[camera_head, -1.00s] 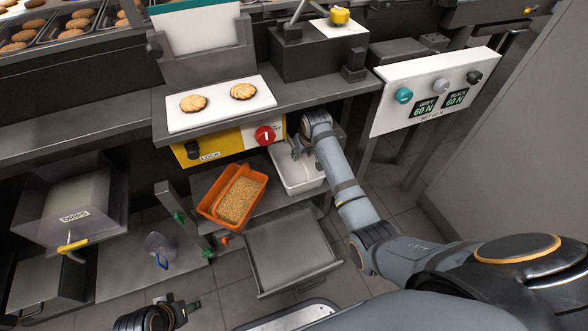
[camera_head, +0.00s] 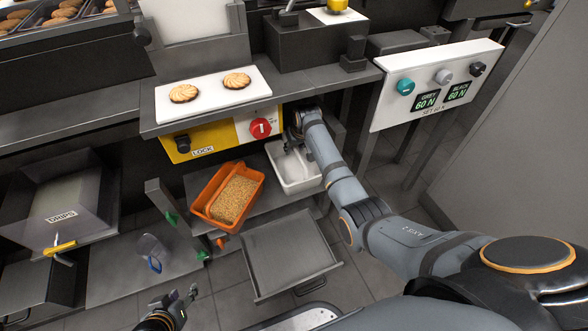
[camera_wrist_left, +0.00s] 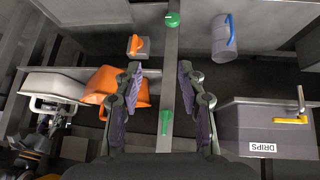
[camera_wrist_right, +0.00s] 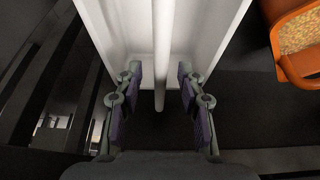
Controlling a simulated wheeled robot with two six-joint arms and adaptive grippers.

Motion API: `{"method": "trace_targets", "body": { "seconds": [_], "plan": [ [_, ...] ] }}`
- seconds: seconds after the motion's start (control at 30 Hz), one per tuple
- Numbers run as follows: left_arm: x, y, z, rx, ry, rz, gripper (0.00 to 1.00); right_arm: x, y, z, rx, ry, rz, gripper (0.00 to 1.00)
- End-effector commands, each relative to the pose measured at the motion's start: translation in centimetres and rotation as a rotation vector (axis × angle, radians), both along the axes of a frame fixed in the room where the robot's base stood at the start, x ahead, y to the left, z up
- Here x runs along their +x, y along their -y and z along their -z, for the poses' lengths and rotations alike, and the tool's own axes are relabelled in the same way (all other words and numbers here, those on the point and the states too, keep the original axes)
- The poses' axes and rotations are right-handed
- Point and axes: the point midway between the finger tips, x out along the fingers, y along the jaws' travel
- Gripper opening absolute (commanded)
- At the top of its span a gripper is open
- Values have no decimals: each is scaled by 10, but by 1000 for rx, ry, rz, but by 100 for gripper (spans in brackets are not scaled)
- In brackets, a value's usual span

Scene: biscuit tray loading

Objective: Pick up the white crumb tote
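The white crumb tote (camera_head: 303,186) stands on the low shelf under the counter, right of the orange tote. My right gripper (camera_head: 290,143) is at its back end in the head view. In the right wrist view the tote's white walls (camera_wrist_right: 115,30) flank a white handle bar (camera_wrist_right: 163,45). My right gripper's fingers (camera_wrist_right: 160,78) are apart, one on each side of that bar, with small gaps visible. My left gripper (camera_head: 186,297) is low at the bottom of the head view. Its fingers are apart and empty in the left wrist view (camera_wrist_left: 158,72).
The orange tote (camera_head: 205,190) full of crumbs sits close left of the white one. A grey tray (camera_head: 290,255) lies in front. A yellow lock panel (camera_head: 215,140) and the counter edge are just above.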

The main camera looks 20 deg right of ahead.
Motion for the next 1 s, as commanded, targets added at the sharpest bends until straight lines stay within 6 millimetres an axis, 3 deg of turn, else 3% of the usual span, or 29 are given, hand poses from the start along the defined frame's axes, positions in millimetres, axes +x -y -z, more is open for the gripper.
{"method": "trace_targets", "body": {
  "seconds": [0.33, 0.5, 0.73, 1.0],
  "plan": [
    [62, -6, -55, 14, 304, -22, 40, 5, 0, 12, 0, 0, -1, 39],
    [72, -7, -69, 17, 365, -27, 40, 6, -1, 14, 0, 0, -1, 39],
    [72, -7, -70, 17, 369, -27, 40, 6, -1, 14, 0, 0, -1, 39],
    [72, -7, -69, 17, 368, -27, 40, 6, -1, 14, 0, 0, 0, 2]
  ]
}}
